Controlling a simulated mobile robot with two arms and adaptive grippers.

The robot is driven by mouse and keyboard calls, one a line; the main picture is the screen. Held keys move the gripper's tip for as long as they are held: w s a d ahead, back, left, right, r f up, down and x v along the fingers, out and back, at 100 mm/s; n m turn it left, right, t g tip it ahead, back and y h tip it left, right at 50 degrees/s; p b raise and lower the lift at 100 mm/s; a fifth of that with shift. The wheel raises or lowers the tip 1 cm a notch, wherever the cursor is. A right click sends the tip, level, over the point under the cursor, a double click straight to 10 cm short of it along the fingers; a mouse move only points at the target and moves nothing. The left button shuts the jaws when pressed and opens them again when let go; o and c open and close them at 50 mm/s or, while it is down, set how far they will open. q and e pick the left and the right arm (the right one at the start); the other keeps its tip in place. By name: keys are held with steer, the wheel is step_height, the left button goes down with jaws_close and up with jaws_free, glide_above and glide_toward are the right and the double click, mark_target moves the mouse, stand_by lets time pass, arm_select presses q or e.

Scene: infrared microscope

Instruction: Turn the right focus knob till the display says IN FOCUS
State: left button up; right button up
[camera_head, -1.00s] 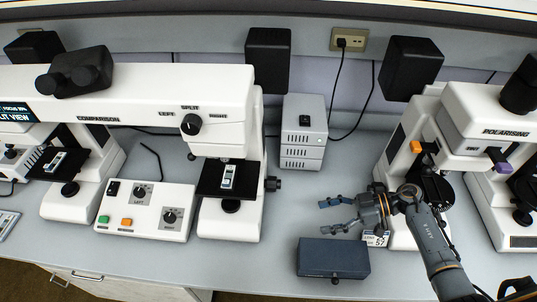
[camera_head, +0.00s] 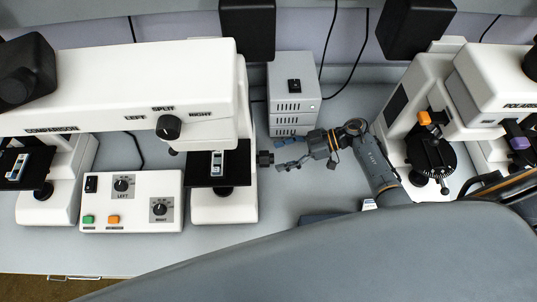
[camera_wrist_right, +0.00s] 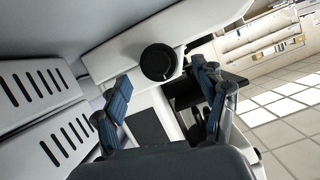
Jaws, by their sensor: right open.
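The right focus knob (camera_head: 265,158) is a black knob on the right side of the comparison microscope (camera_head: 150,85). My right gripper (camera_head: 281,156) is open just right of it, fingers pointing left at it. In the right wrist view the knob (camera_wrist_right: 158,62) shows as a black disc on white, framed between the two spread blue-grey fingers. It appears slightly beyond the tips, and no contact can be made out. The display is out of view now. My left gripper is not in view.
A grey vented box (camera_head: 294,85) stands just behind my right gripper. A control box (camera_head: 132,202) with knobs and buttons sits left of the microscope base. The polarising microscope (camera_head: 420,105) is to the right. A blue-grey box (camera_head: 318,218) is partly hidden at the front.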

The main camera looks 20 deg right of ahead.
mark_target(269, 158)
steer(key=shift+x, duration=2.25)
steer(key=shift+c, duration=0.2)
steer(key=c, duration=1.1)
